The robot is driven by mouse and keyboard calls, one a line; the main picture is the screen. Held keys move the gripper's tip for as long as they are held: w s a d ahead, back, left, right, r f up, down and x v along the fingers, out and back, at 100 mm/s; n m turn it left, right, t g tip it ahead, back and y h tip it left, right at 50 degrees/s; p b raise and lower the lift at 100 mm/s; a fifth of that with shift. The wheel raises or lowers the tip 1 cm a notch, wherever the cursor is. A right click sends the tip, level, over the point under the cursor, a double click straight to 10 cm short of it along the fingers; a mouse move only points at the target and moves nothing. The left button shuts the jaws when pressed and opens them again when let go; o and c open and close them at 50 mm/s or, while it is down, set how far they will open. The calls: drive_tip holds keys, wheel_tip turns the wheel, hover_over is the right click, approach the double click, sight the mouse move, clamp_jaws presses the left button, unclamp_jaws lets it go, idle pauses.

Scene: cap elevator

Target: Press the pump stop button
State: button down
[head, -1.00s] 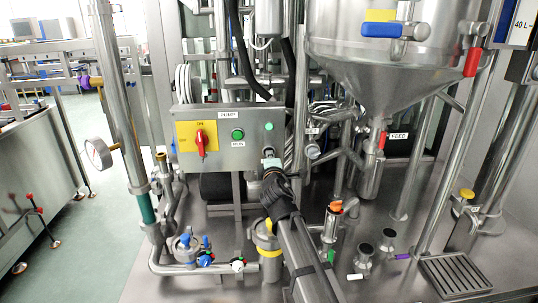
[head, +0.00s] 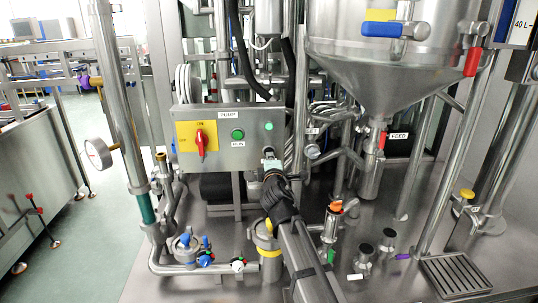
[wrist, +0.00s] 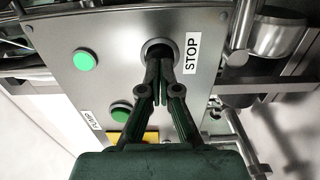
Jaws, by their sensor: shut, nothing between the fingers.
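The grey pump control panel (head: 190,165) faces me in the head view. In the wrist view a STOP label (wrist: 191,53) sits beside a round metal ring (wrist: 145,48), which is the stop button's surround. My gripper (wrist: 159,65) is shut and empty, with its tips over this ring. The tips hide most of the button, and I cannot tell whether they touch it or press it in. In the head view my gripper (head: 271,163) is at the panel's lower right and covers the stop button there.
A green RUN button (head: 237,134), a red switch on a yellow plate (head: 201,142) and a green light (head: 268,126) are on the same panel. A steel hopper (head: 390,70) and pipes stand to the right. A filter housing (head: 268,240) stands below.

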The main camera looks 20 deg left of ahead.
drive_tip(key=v, duration=0.3)
drive_tip(key=shift+s+d, duration=0.1)
drive_tip(key=shift+s, duration=0.3)
idle(0.6)
